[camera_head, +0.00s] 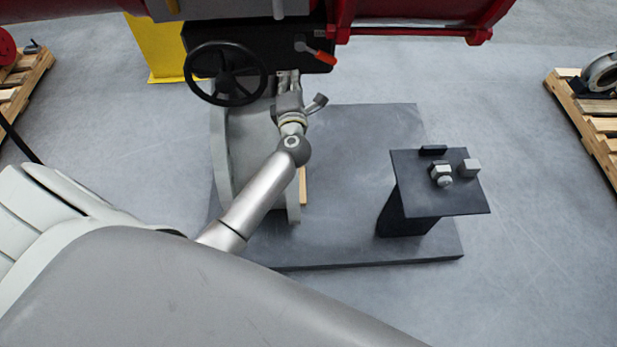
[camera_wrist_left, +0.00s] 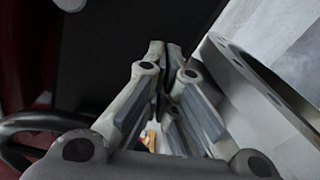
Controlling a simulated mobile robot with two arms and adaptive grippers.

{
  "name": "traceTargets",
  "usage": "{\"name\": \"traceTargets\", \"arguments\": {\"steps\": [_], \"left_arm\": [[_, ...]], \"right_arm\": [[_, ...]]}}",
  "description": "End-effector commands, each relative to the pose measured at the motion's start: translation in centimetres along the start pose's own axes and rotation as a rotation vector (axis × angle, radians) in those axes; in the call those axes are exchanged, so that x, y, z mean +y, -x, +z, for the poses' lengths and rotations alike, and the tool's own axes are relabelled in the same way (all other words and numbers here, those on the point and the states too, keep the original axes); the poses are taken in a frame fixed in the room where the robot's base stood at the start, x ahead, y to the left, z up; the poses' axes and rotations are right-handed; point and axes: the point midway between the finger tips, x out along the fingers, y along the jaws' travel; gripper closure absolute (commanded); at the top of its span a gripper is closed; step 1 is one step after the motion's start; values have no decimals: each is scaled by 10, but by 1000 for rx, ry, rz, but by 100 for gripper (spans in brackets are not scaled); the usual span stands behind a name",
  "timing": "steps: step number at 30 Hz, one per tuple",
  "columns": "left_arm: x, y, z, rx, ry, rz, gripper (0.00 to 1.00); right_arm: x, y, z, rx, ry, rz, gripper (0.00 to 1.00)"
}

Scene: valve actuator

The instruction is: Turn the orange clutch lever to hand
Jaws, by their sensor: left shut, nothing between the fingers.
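The orange clutch lever (camera_head: 322,57) sticks out to the right and slightly down from a grey pivot on the dark actuator housing (camera_head: 300,40) in the head view. My left gripper (camera_head: 287,76) is shut and empty, just below and left of the lever, apart from it in the picture. In the left wrist view its fingers (camera_wrist_left: 164,52) are together in front of the dark housing. The lever cannot be made out for certain in that view. My right gripper is not in view.
A black handwheel (camera_head: 226,74) is close to the left of my left gripper. Red piping (camera_head: 420,20) crosses above. A dark stand (camera_head: 440,182) with small bolted parts is at right on the grey base plate (camera_head: 350,245). Pallets (camera_head: 597,115) lie at the sides.

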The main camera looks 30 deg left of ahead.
Motion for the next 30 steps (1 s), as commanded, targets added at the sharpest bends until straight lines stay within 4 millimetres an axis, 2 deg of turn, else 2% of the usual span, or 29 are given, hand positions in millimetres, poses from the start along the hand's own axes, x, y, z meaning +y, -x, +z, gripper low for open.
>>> {"name": "traceTargets", "arguments": {"steps": [1,6,7,8,22,30], "left_arm": [[6,0,-4,-4,-61,2,100],[17,0,-17,-3,-257,6,100],[14,3,-18,-5,-273,3,100],[10,12,-18,-5,-263,0,100],[9,105,-19,-1,-256,1,100],[-47,105,-17,-100,-487,9,100]], "right_arm": [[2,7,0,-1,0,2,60],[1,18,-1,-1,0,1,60],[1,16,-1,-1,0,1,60],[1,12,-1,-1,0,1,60],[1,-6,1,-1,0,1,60],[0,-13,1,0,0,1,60]]}}
